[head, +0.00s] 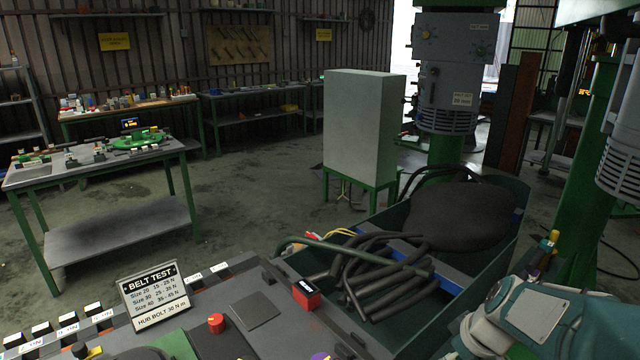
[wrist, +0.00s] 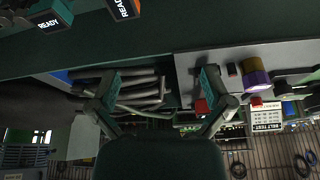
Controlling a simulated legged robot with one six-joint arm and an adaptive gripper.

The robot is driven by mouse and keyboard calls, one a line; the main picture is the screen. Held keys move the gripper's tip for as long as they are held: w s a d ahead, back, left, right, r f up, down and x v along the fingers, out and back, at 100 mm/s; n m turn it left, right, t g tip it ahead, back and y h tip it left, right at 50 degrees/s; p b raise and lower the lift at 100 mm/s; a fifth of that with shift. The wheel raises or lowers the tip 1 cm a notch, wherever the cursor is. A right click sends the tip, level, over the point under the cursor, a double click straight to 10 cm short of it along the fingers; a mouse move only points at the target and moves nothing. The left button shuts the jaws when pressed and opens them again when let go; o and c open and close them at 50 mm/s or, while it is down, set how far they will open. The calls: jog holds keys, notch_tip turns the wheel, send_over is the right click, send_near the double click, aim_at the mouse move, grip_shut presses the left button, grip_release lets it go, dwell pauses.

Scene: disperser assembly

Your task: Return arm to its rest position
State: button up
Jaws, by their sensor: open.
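My gripper (wrist: 158,78) shows in the wrist view with its two green-grey fingers spread wide apart and nothing between them. The wrist view is upside down, and dark hoses and the bench lie beyond the fingers. In the head view my teal and pale grey arm (head: 545,318) is folded low at the bottom right, beside the green bin. My fingers cannot be made out in the head view.
A green bin (head: 505,255) holds dark hoses (head: 385,275) and a black bulky piece (head: 455,215). The bench in front carries a belt test sign (head: 154,293), a red block (head: 306,294) and a red knob (head: 216,323). A grey cabinet (head: 360,125) stands behind. Open floor lies left of it.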

jog(key=s+a+r+m+t+h, duration=0.1)
jog(key=s+a+r+m, duration=0.2)
jog(key=s, duration=0.3)
jog(key=s+a+r+m+t+h, duration=0.1)
jog(key=s+a+r+m, duration=0.2)
jog(key=s+a+r, duration=0.2)
jog(key=shift+s+a+r, duration=0.4)
jog(key=shift+s+a, duration=0.2)
jog(key=shift+s, duration=0.5)
